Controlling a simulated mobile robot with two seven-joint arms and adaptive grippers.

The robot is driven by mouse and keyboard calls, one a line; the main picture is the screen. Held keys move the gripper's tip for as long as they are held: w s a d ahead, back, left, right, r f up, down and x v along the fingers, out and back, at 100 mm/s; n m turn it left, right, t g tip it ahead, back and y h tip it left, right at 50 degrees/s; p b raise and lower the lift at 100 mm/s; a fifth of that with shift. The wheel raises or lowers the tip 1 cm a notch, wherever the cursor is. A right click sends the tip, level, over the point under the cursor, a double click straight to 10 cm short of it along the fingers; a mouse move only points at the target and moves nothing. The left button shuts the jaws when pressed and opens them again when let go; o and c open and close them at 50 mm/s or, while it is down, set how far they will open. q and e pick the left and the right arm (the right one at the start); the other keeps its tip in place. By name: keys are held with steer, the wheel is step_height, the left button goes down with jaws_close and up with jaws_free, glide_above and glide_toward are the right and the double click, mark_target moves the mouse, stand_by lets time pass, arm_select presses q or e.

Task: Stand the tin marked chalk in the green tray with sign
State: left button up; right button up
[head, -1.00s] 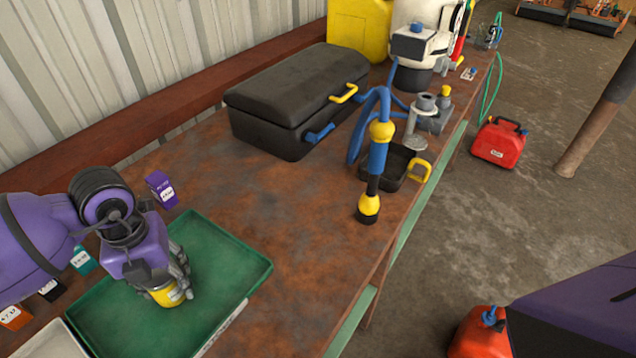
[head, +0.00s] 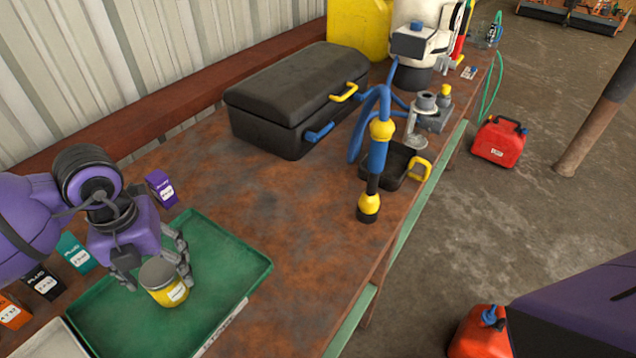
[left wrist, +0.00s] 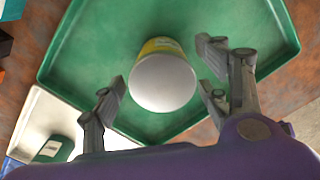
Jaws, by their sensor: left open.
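The yellow tin (head: 166,284) with a pale lid and a white label stands upright in the green tray (head: 222,258). The label's writing is too small to read. In the left wrist view the tin (left wrist: 162,78) shows its round lid end and a strip of yellow side, with the green tray (left wrist: 90,40) around it. My left gripper (head: 153,268) is open just behind the tin, its fingers apart. In the left wrist view the fingers (left wrist: 160,95) lie on either side of the tin, with gaps. A white strip is on the tray's front edge. My right gripper is not in view.
A purple box (head: 161,188) and teal, black and orange boxes (head: 76,253) stand along the back of the bench. A pale tray (head: 55,340) adjoins the green one. A black case (head: 297,100) and a blue-yellow hose tool (head: 377,160) stand farther right. Bare bench lies between.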

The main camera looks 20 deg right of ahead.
arm_select(q)
step_height(320, 180, up, 8)
steer(key=shift+r, duration=0.25)
